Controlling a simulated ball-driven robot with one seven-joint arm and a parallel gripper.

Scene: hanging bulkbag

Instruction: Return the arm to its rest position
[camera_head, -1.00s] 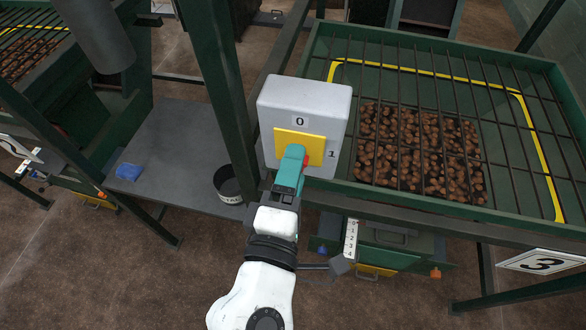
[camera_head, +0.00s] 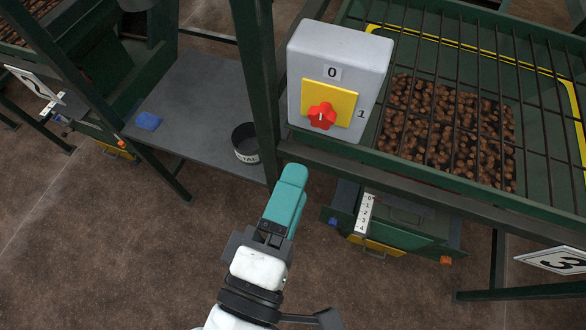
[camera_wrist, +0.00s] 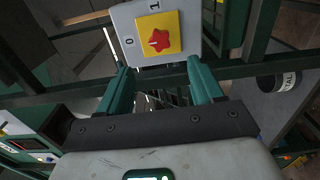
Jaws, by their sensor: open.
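My gripper (camera_head: 288,190) has teal fingers and is in the lower middle of the head view, below the switch box and apart from it. In the wrist view, my gripper (camera_wrist: 160,80) shows two teal fingers spread apart with nothing between them. My arm reaches up from the bottom edge of the head view.
A grey switch box (camera_head: 340,60) with a yellow plate and red knob (camera_head: 322,116) is on the green frame. A grated hopper (camera_head: 440,195) of brown lumps is at right. A grey shelf (camera_head: 200,105) holds a dark tin (camera_head: 245,143) and blue item (camera_head: 148,121).

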